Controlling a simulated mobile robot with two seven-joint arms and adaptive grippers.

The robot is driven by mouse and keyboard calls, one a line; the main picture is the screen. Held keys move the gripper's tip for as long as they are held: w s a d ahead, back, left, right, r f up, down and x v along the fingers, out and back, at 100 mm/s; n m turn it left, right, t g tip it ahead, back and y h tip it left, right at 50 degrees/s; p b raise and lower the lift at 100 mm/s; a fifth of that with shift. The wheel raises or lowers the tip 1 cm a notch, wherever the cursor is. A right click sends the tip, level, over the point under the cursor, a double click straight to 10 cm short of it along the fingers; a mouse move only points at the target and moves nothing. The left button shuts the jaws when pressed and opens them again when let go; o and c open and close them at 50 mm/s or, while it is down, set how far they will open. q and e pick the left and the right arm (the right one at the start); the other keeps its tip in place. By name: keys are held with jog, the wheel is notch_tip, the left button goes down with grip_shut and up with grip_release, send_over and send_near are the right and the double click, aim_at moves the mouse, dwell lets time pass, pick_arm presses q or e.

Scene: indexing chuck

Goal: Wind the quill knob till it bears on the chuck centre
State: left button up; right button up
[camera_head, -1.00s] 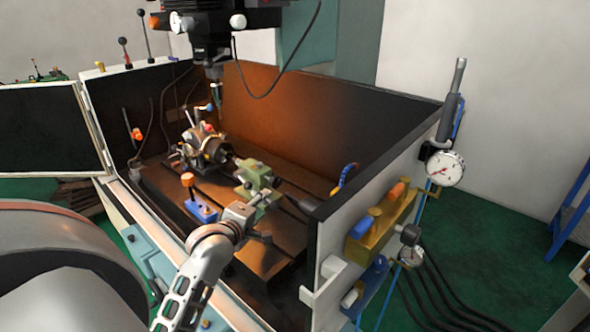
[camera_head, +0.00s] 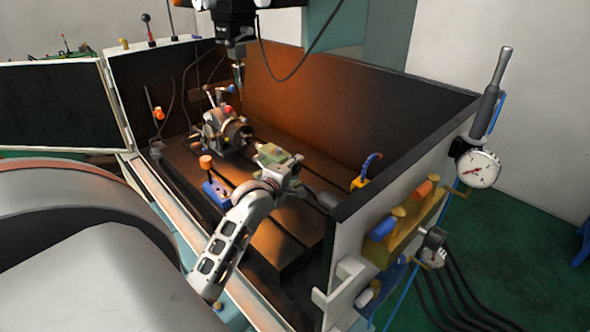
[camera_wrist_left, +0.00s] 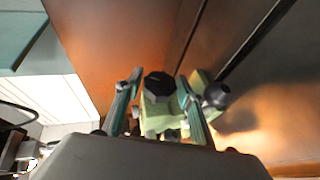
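The indexing chuck (camera_head: 228,130) sits on the slotted table, its dark face turned toward the tailstock. The green tailstock (camera_head: 275,157) stands to its right, partly hidden by my left gripper (camera_head: 291,174). In the left wrist view, a black faceted knob (camera_wrist_left: 158,86), which looks like the quill knob, faces the camera. My left gripper (camera_wrist_left: 159,92) is open there, one finger on each side of this knob; contact cannot be told. A second dark knob (camera_wrist_left: 216,94) sticks out at the tailstock's right. The quill tip and its distance from the chuck are unclear. My right gripper is not in view.
A blue block with an orange-topped knob (camera_head: 206,163) stands left of my left wrist. The machine spindle (camera_head: 238,75) hangs above the chuck. The enclosure's near right wall (camera_head: 395,165) carries a dial gauge (camera_head: 478,168). A yellow fixture with a blue hose (camera_head: 366,175) is behind the gripper.

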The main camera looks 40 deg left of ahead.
pick_arm(q)
jog(key=c, duration=0.8)
jog(key=shift+c, duration=0.2)
jog(key=shift+w, duration=0.1)
jog(key=shift+g, duration=0.5)
jog(key=shift+m+g, duration=0.3)
jog(key=shift+g, duration=0.1)
